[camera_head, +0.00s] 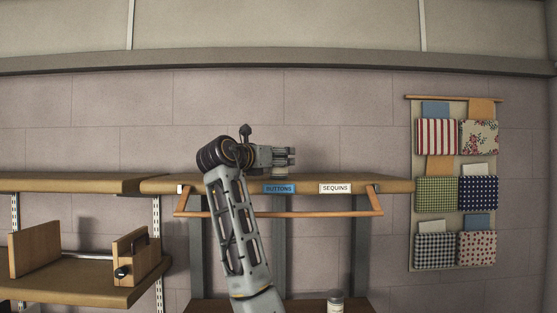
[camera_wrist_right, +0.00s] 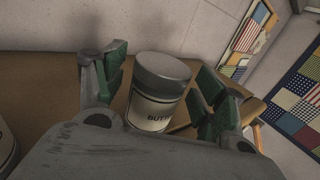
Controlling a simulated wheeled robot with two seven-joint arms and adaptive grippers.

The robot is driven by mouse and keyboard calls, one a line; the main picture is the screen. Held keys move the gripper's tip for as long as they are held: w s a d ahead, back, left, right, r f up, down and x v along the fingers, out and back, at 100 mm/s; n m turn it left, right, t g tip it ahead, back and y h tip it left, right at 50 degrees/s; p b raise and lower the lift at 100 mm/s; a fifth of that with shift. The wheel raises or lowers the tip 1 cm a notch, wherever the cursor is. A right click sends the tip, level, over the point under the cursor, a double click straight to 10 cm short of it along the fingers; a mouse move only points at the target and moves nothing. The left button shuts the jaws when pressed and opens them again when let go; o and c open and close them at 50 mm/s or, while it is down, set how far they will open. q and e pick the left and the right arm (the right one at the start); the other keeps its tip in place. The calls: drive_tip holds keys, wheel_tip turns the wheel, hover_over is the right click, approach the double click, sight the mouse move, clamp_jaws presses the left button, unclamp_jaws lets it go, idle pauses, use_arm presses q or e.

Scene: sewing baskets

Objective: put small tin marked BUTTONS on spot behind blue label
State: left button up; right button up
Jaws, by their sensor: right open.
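The small tin (camera_wrist_right: 158,95) has a grey lid and a pale label on which "BUTT" can be read. In the right wrist view it stands upright on the brown shelf, between the parted green-padded fingers of my right gripper (camera_wrist_right: 156,88). The fingers look clear of its sides. In the head view my right gripper (camera_head: 284,157) is over the shelf's front part, and a little of the tin (camera_head: 280,174) shows below it, behind the blue label (camera_head: 279,188) reading BUTTONS. My left gripper is out of view.
A white SEQUINS label (camera_head: 335,188) is to the right on the shelf edge (camera_head: 225,187). A wooden rail (camera_head: 280,213) hangs below. Another tin (camera_head: 335,301) stands on a lower surface. Part of a pale container (camera_wrist_right: 5,147) shows at the wrist view's left edge. Fabric pockets (camera_head: 455,180) hang right.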

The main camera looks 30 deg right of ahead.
drive_tip(key=b+v, duration=0.3)
drive_tip(key=v, duration=0.8)
drive_tip(key=shift+d, duration=0.1)
idle(0.4)
